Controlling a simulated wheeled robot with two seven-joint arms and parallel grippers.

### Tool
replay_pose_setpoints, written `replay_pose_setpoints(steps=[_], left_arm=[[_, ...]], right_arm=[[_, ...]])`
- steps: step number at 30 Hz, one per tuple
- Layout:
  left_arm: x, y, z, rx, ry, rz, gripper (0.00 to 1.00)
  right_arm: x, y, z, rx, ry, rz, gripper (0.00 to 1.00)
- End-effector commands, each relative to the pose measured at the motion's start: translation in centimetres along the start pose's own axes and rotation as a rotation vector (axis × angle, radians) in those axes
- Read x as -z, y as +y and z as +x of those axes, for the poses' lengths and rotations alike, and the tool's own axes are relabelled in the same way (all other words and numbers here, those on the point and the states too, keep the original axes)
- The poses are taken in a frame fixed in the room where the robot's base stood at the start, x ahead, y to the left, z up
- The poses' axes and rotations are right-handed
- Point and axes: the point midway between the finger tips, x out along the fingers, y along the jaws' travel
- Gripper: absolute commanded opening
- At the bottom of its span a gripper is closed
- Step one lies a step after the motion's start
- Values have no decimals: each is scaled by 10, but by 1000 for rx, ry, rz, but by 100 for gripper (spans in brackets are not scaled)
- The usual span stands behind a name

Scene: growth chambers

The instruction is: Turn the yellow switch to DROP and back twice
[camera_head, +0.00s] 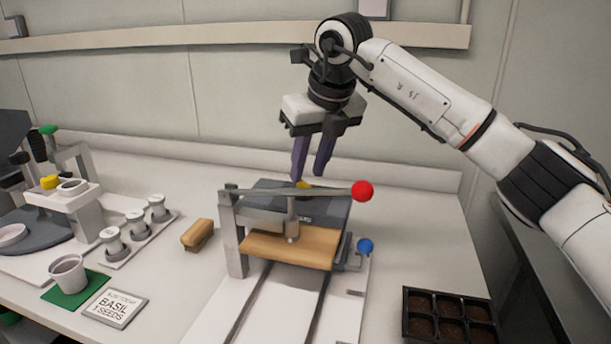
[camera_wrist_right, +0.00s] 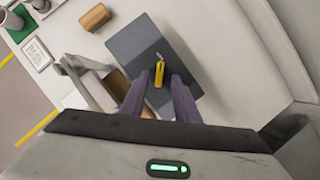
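The yellow switch (camera_head: 304,185) sits on a dark grey panel (camera_head: 328,205) behind the press-like device. In the right wrist view the yellow switch (camera_wrist_right: 159,74) is a narrow handle on the panel, with a small metal tip at its far end. My right gripper (camera_head: 309,178) points down above the panel. In the wrist view its two purple fingers (camera_wrist_right: 160,80) are apart, one on each side of the handle, with gaps visible. I cannot tell whether the fingertips are down at handle height. No DROP lettering is readable. My left gripper is not in view.
A lever with a red ball (camera_head: 362,191) crosses in front of the panel, over a wooden board (camera_head: 290,248). A blue knob (camera_head: 365,246) is at its right. A wooden block (camera_head: 197,235) lies left; a black seedling tray (camera_head: 448,296) stands front right.

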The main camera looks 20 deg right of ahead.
Motion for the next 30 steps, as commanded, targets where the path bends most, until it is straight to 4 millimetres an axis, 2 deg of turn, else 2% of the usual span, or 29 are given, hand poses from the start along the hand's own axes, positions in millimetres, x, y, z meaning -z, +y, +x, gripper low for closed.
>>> replay_pose_setpoints(steps=[3,6,16,17,21,22,30], left_arm=[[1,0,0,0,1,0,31],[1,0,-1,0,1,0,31],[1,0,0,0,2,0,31],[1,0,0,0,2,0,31],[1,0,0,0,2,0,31],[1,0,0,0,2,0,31],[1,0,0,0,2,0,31]], right_arm=[[0,1,17,-2,2,-1,28],[0,0,25,-1,1,0,28],[0,1,30,-2,0,-1,28],[0,1,30,-2,0,-1,27],[0,1,30,-2,0,-1,3],[0,1,30,-2,0,-1,0],[0,1,29,2,0,9,0]])
